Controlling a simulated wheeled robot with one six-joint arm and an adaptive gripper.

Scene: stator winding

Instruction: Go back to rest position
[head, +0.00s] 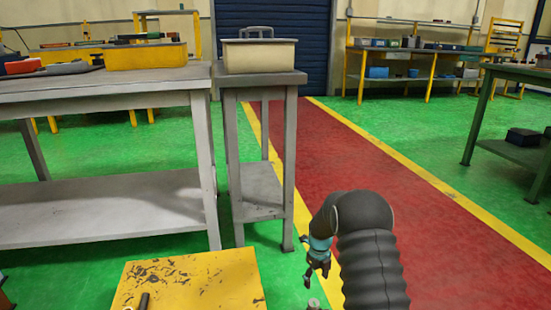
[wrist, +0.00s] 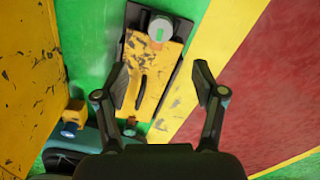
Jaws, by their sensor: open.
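My gripper (wrist: 160,76) is open in the wrist view, its two dark fingers wide apart with nothing between them. In the head view my gripper (head: 309,279) hangs small and dark at the lower middle, below my arm's teal wrist, pointing down. Below it in the wrist view is a narrow yellow plate (wrist: 168,62) with a dark slot, on a black base. A grey round part (wrist: 161,28) with a green mark sits at its far end. The gripper looks apart from these; the exact height cannot be told.
A worn yellow surface (head: 195,280) is at the front left. A grey workbench (head: 100,88) and a smaller stand (head: 262,80) with a beige bin (head: 260,57) are behind it. A green table (head: 520,72) is at right. The red walkway (head: 330,150) looks clear beyond my arm.

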